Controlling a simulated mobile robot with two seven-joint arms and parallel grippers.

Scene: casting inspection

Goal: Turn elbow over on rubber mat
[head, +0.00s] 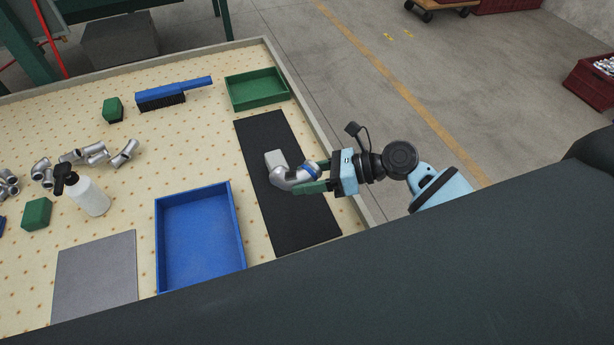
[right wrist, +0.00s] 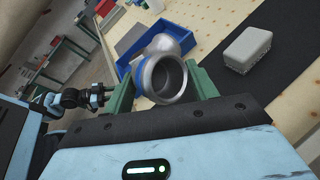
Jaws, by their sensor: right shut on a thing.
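The silver elbow (head: 291,179) is a bent pipe casting with a blue band near one open end. My right gripper (head: 315,178) is shut on it at that end, with one green finger on each side. In the right wrist view the elbow's round opening (right wrist: 168,77) faces the camera between the fingers (right wrist: 162,88). The elbow is over the black rubber mat (head: 300,225); I cannot tell whether it touches it. My left gripper (right wrist: 98,95) seems to show small at the left of the right wrist view; its jaws are too small to judge. The head view does not show it.
A grey block (head: 274,157) lies on the mat close to the elbow. An empty blue tray (head: 200,235) is left of the mat, a green tray (head: 257,88) beyond it. A brush (head: 175,92), a spray bottle (head: 88,194), a grey plate (head: 95,275) and several other elbows (head: 96,153) lie farther left.

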